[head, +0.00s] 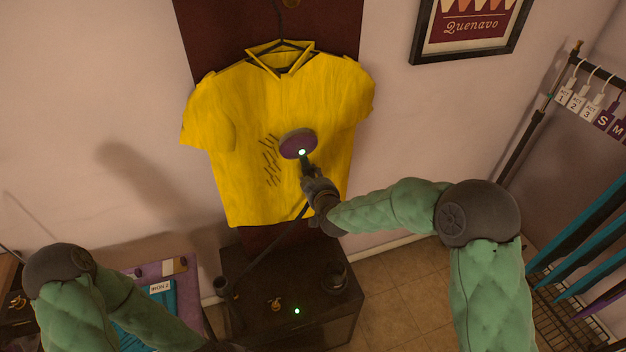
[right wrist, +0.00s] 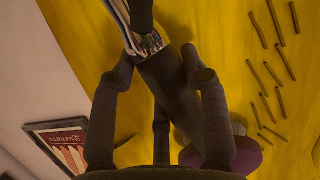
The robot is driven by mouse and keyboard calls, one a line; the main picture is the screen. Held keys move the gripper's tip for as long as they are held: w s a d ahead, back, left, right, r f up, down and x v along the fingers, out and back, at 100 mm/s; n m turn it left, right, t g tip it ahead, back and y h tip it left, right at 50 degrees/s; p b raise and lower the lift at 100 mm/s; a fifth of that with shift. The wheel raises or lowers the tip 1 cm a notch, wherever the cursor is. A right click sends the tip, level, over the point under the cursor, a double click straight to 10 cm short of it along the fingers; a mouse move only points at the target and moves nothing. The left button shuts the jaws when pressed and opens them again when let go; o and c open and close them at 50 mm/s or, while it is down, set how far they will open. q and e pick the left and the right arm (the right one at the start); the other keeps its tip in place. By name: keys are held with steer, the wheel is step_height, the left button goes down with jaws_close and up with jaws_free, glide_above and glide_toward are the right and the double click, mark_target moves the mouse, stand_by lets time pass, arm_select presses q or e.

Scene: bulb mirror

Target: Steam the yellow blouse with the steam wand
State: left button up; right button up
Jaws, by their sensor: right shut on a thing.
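The yellow blouse (head: 245,100) hangs on a hanger against a dark red panel. Several short dark crease marks (head: 271,160) show on its front, left of the wand head. The steam wand (head: 298,143) has a round purple head with a lit green light, held in front of the blouse; I cannot tell if it touches the cloth. My right gripper (head: 312,178) is shut on the wand's handle. In the right wrist view its fingers close around the dark handle (right wrist: 165,85), with the blouse (right wrist: 240,40) behind. My left gripper is out of view; only my left arm shows at lower left.
A dark steamer base (head: 290,295) with a green light stands below the blouse, joined to the wand by a hose. A clothes rail (head: 575,65) with tags stands at the right. A framed poster (head: 470,28) hangs on the wall. A purple board (head: 180,275) is at lower left.

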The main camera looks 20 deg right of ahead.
steer(key=shift+r+p, duration=1.5)
steer(key=shift+r, duration=0.8)
steer(key=shift+f, duration=0.1)
step_height(320, 180, down, 22)
steer(key=b, duration=1.8)
steer(key=shift+s+d, duration=0.2)
steer(key=shift+s, duration=0.05)
steer(key=shift+s, duration=0.1)
steer(key=s, duration=0.7)
steer(key=shift+s, duration=0.3)
steer(key=shift+s+r+p, duration=0.1)
steer(key=shift+r+p, duration=0.1)
steer(key=shift+p, duration=0.25)
